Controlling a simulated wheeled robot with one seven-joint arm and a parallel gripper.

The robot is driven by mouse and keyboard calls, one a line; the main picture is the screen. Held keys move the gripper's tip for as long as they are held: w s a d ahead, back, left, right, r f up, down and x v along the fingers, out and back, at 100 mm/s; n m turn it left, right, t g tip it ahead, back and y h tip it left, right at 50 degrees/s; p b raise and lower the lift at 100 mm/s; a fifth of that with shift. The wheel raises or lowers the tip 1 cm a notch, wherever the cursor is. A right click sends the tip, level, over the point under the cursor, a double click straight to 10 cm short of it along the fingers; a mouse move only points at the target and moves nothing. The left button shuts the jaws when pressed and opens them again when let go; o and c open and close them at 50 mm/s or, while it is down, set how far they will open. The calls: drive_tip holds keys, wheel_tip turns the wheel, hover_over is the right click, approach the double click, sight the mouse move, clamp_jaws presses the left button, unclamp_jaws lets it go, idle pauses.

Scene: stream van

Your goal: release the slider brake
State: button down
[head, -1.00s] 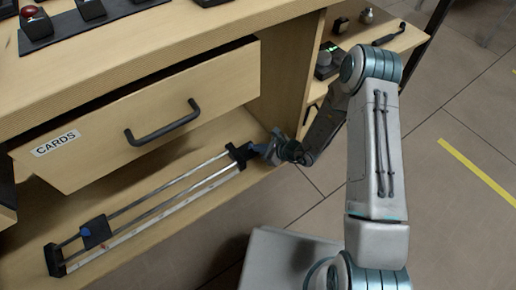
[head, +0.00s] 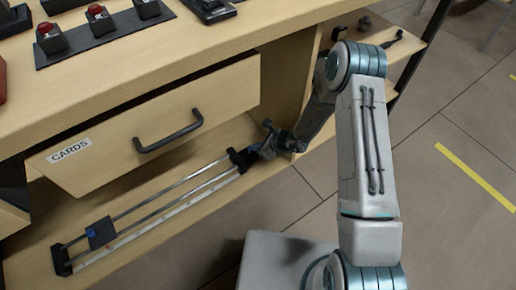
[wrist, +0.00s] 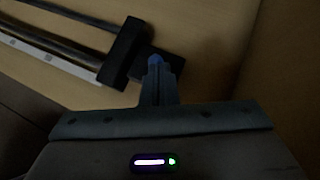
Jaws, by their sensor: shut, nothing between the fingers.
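A slider with two pale rails (head: 165,203) lies on the shelf below the drawer. Its dark carriage (head: 103,236), with a small blue spot on it, sits near the left end. A black end block (head: 238,161) closes the right end. My gripper (head: 256,153) is at this right end, beside the end block. In the wrist view my gripper (wrist: 157,68) is shut and empty, with its tips against or just in front of a blue part (wrist: 155,59) by the black block (wrist: 122,52). Contact cannot be told. The fingers hide some of that part; whether it is the brake is unclear.
The drawer (head: 105,165) marked CARDS, with a black handle (head: 168,130), hangs partly open above the slider. A wooden upright (head: 283,90) stands close behind my gripper. Red-topped buttons (head: 97,18) are on the table top. Floor (head: 430,215) is clear at right.

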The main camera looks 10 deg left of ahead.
drive_tip(key=shift+w+a+r+b, duration=0.25)
drive_tip(key=shift+w+a+b, duration=0.05)
drive_tip(key=shift+w+a, duration=0.25)
drive_tip(key=shift+r+p, duration=0.45)
drive_tip(key=shift+r, duration=0.35)
drive_tip(key=shift+f, duration=0.1)
